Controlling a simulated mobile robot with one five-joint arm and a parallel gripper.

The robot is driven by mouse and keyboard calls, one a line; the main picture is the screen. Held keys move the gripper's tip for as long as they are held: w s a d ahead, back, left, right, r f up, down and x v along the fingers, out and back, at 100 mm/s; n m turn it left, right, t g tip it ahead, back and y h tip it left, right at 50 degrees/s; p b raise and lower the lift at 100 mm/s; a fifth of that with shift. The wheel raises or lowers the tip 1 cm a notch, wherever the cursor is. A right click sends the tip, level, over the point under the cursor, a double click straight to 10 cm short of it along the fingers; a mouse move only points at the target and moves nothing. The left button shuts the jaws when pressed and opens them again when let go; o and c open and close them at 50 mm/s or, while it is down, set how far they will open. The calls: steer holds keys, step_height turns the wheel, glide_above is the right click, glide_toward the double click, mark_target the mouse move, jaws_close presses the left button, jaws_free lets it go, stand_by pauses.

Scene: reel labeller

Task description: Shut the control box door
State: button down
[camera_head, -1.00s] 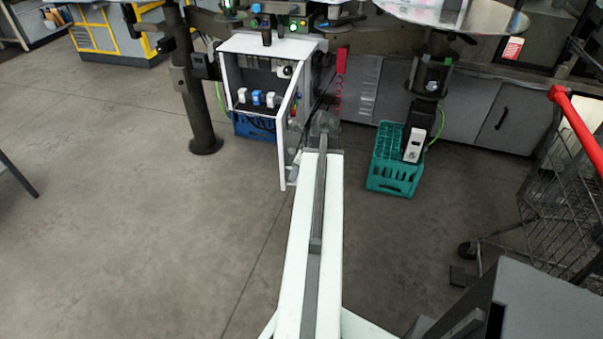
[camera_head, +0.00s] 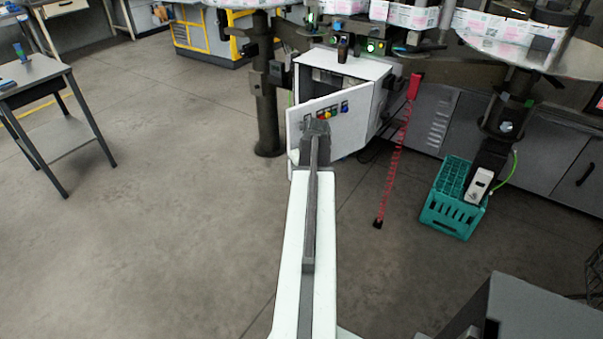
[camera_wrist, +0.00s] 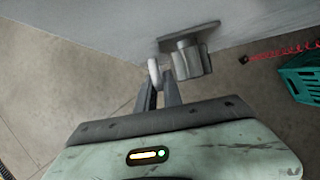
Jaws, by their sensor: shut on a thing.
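The control box (camera_head: 345,63) is a white cabinet under the machine, with its top and right side showing in the head view. Its door (camera_head: 308,107) stands ajar, its outer face toward me with coloured buttons and switches on it. A dark gap shows above the door's top edge. In the wrist view the fingers (camera_wrist: 159,92) are shut at a small pale handle piece (camera_wrist: 153,70) beside a grey knob (camera_wrist: 190,62) on the pale door panel (camera_wrist: 100,28).
A red coiled cable (camera_head: 394,160) hangs to the floor right of the box. A green crate (camera_head: 452,215) stands further right under the machine. A dark post (camera_head: 266,110) stands left of the box. A grey table (camera_head: 45,80) is at the left; the floor between is clear.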

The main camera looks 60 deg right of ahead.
steer(key=shift+a, duration=0.25)
steer(key=c, duration=1.5)
jaws_free()
steer(key=shift+s+d, duration=0.1)
steer(key=shift+d, duration=0.05)
steer(key=shift+r, duration=0.1)
steer(key=p+v, duration=0.7)
steer(key=shift+r, duration=0.2)
